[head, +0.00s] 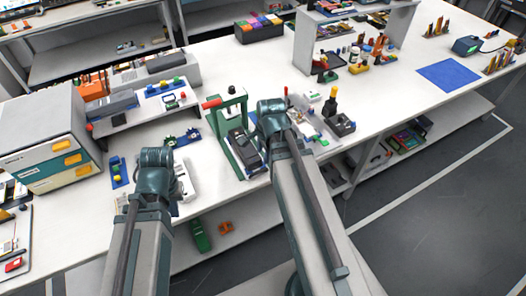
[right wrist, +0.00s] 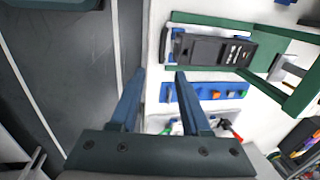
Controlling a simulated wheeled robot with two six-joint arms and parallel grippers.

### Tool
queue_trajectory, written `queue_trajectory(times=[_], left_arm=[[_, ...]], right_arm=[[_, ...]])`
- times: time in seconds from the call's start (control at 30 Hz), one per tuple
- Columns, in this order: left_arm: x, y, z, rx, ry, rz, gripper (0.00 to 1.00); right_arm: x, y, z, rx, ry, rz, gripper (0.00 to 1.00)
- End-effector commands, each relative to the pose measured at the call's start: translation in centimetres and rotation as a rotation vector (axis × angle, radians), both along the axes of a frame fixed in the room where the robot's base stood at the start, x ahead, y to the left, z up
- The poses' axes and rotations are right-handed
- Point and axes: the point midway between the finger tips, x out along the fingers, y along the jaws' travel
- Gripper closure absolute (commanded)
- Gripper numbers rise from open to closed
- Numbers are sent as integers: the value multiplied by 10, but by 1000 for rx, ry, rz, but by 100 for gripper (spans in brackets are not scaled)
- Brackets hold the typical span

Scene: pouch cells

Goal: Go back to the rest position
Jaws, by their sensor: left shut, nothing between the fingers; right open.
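My left arm reaches over the bench's front edge in the head view. My left gripper (head: 180,184) is at its far end, largely hidden behind the arm; it is shut, with nothing seen in it. My right arm reaches in beside the green press (head: 239,153), hiding its own gripper in the head view. In the right wrist view my right gripper (right wrist: 160,74) is open, its two fingers apart with nothing between them. It hangs over the bench's front edge. The press's black block (right wrist: 212,48) lies beyond the fingertips, apart from them.
A drawer cabinet (head: 42,140) stands at the left, with a small white shelf (head: 140,112) beside it. A white shelf unit (head: 304,45) and a blue mat (head: 449,75) are farther right. A blue strip of small parts (right wrist: 208,92) lies near my right fingers. The floor (head: 440,210) in front is clear.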

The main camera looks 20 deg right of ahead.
Motion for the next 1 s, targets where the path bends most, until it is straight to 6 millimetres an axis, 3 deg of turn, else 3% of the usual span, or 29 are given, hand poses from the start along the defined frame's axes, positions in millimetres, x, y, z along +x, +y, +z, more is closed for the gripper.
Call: queue_trajectory(times=[0.33,0.47,0.8,1.0], left_arm=[[0,0,0,0,0,0,100],[0,0,-2,0,0,0,100],[0,0,-7,0,0,0,100],[0,0,-8,0,0,0,100]], right_arm=[[0,1,-1,-1,1,6,53],[-3,22,-2,-26,20,151,53],[-46,148,-10,-176,159,1235,53],[-72,190,-11,-220,219,1691,53]])
